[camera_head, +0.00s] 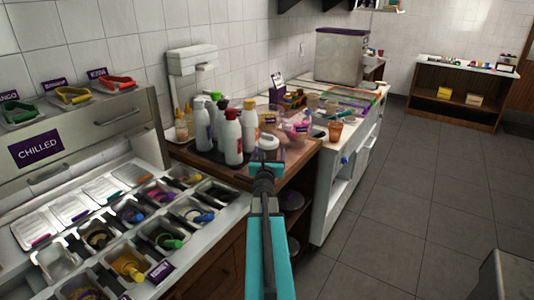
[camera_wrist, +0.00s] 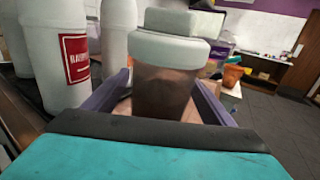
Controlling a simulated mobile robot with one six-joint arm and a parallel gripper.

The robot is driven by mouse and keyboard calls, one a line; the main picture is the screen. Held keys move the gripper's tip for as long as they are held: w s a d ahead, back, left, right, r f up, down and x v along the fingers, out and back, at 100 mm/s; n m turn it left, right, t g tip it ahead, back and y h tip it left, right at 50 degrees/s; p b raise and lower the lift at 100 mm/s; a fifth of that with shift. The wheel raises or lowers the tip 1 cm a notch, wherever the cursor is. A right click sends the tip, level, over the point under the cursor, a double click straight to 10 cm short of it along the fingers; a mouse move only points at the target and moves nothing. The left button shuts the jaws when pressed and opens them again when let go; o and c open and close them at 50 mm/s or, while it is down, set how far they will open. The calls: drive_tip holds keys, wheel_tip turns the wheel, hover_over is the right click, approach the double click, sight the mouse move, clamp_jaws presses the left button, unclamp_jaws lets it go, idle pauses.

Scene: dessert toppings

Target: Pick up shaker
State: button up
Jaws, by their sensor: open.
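The shaker (camera_wrist: 165,88), a brown see-through body with a white lid, stands upright directly in front of my gripper in the wrist view. In the head view its white lid (camera_head: 268,142) shows on the wooden counter, just beyond the end of my arm. My gripper (camera_wrist: 162,100) is open, with one purple finger on each side of the shaker's body. Whether the fingers touch it I cannot tell. The shaker's lower part is hidden by my gripper. In the head view my gripper (camera_head: 264,172) hides part of the shaker.
Several white bottles (camera_head: 233,140) stand close to the left of the shaker; one (camera_wrist: 55,55) is near my left finger. An orange cup (camera_head: 335,130) stands farther right. A chilled unit with topping trays (camera_head: 100,240) is at left. Floor at right is clear.

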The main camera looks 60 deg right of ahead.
drive_tip(key=shift+w+d, duration=0.3)
drive_tip(key=shift+d, duration=0.35)
drive_tip(key=c, duration=1.4)
drive_tip(key=shift+o, duration=0.2)
drive_tip(key=shift+r, duration=0.2)
